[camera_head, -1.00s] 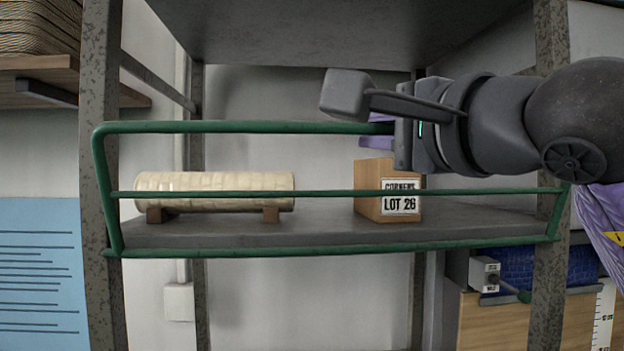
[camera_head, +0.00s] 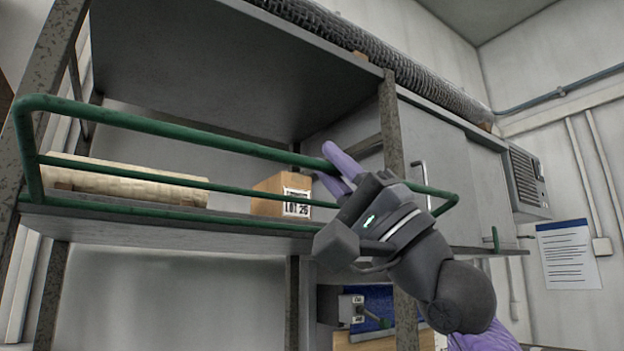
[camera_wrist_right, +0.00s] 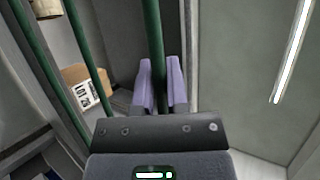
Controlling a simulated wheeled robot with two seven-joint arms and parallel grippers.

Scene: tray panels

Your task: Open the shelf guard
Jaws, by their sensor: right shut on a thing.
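The shelf guard is a green tube frame (camera_head: 180,134) with an upper, a middle and a lower rail, across the front of a grey shelf (camera_head: 110,226). In the head view its upper rail stands out in front of the shelf, with the lower rail along the shelf edge. My right gripper (camera_head: 338,166) is at the right part of the upper rail, its purple fingers closed on it. The right wrist view shows the fingers (camera_wrist_right: 161,88) on both sides of the green rail (camera_wrist_right: 153,35). My left gripper is not in view.
A cream roll (camera_head: 120,184) and a cardboard box labelled LOT 26 (camera_head: 268,192) are on the shelf behind the guard. Rusty posts (camera_head: 391,125) frame it. Grey cabinet doors (camera_head: 445,150) are at the right, and a grey panel (camera_head: 240,65) is above.

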